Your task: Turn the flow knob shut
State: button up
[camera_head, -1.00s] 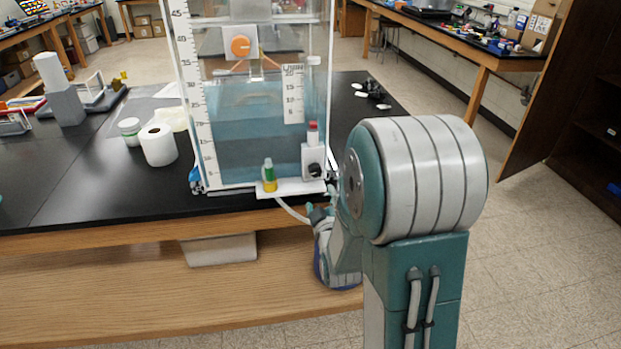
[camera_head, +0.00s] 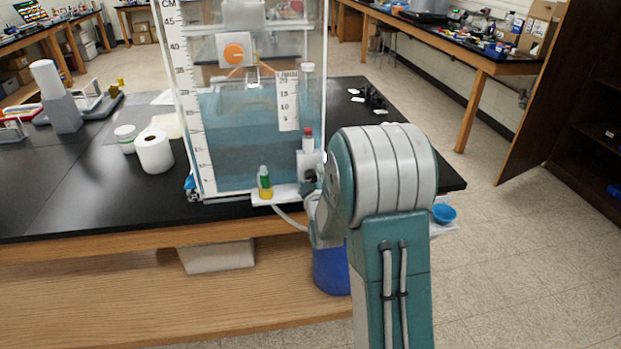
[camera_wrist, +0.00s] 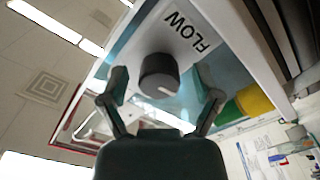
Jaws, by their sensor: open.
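The flow knob (camera_wrist: 159,72) is a dark round knob with a white mark on its face. It sits on a white panel (camera_wrist: 215,18) labelled FLOW. My gripper (camera_wrist: 161,80) is open, its two dark fingertips on either side of the knob in the wrist view. Gaps show between the fingers and the knob; I cannot tell how deep the tips reach. In the head view the knob's white block (camera_head: 307,164) stands at the lower right front of the clear water tank (camera_head: 240,172). My arm partly hides that area, and the gripper is hard to make out there.
A green and yellow fitting (camera_head: 265,184) stands left of the block; its yellow part (camera_wrist: 254,101) shows in the wrist view. A blue bucket (camera_head: 331,271) is below. A blue cup (camera_head: 444,213) is right of my arm. A paper roll (camera_head: 154,152) stands left of the tank.

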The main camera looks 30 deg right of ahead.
grip_shut()
